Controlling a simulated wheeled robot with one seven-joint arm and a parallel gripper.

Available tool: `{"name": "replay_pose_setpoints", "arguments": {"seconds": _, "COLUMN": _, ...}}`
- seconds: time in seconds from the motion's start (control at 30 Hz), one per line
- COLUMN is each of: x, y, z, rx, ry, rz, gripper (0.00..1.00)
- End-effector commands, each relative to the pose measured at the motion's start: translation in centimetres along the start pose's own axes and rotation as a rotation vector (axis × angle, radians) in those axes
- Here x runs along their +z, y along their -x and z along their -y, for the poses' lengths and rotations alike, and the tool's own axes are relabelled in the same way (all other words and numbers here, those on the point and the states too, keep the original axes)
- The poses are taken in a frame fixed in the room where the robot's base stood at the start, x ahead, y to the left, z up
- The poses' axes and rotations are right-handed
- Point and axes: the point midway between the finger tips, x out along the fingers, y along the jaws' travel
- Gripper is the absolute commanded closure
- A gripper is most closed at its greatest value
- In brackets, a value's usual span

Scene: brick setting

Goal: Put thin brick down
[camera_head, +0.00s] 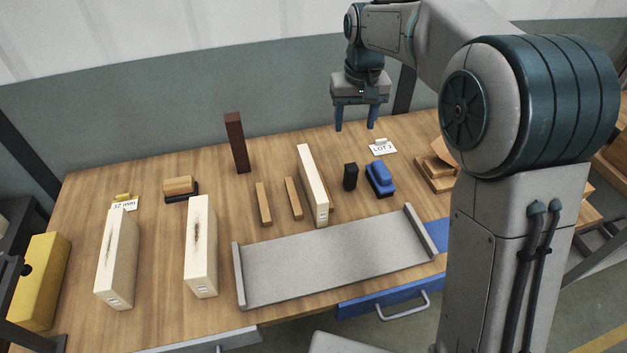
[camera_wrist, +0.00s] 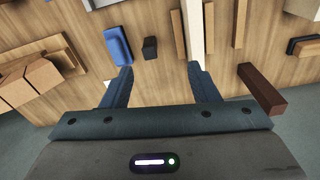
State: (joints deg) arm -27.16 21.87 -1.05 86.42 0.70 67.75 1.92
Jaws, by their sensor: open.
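My gripper (camera_head: 355,126) is open and empty, raised over the far edge of the table with its fingers pointing down. Between its fingertips in the wrist view (camera_wrist: 160,72) I see no brick held. Slim wooden bricks lie on the table: one at the left (camera_head: 263,204), one beside it (camera_head: 293,198), and another mostly hidden behind a pale brick (camera_head: 313,187). A dark brown slim brick (camera_head: 237,142) stands upright near the back; it also shows in the wrist view (camera_wrist: 262,90). Which one is the thin brick I cannot tell.
A grey tray with raised ends (camera_head: 335,260) lies at the front. Two pale bricks (camera_head: 118,258) (camera_head: 201,247) stand at the left. A black block (camera_head: 350,176), a blue-and-black tool (camera_head: 380,179) and stacked wood pieces (camera_head: 436,172) are at the right.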

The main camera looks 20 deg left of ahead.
Motion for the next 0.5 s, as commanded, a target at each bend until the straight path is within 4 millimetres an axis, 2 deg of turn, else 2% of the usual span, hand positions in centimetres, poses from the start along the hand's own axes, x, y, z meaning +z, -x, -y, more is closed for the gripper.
{"name": "replay_pose_setpoints", "arguments": {"seconds": 0.03, "x": -1.5, "y": -1.3, "z": 1.7, "rx": -0.001, "ry": 0.028, "rz": 0.016, "gripper": 0.45}}
{"name": "replay_pose_setpoints", "arguments": {"seconds": 0.1, "x": -3.1, "y": -2.7, "z": 3.7, "rx": 0.000, "ry": 0.057, "rz": 0.032, "gripper": 0.45}}
{"name": "replay_pose_setpoints", "arguments": {"seconds": 0.23, "x": -5.0, "y": -4.8, "z": 6.7, "rx": 0.001, "ry": 0.100, "rz": 0.054, "gripper": 0.45}}
{"name": "replay_pose_setpoints", "arguments": {"seconds": 0.37, "x": -5.9, "y": -6.1, "z": 8.4, "rx": 0.002, "ry": 0.123, "rz": 0.066, "gripper": 0.45}}
{"name": "replay_pose_setpoints", "arguments": {"seconds": 0.5, "x": -6.2, "y": -7.4, "z": 9.0, "rx": 0.003, "ry": 0.131, "rz": 0.072, "gripper": 0.45}}
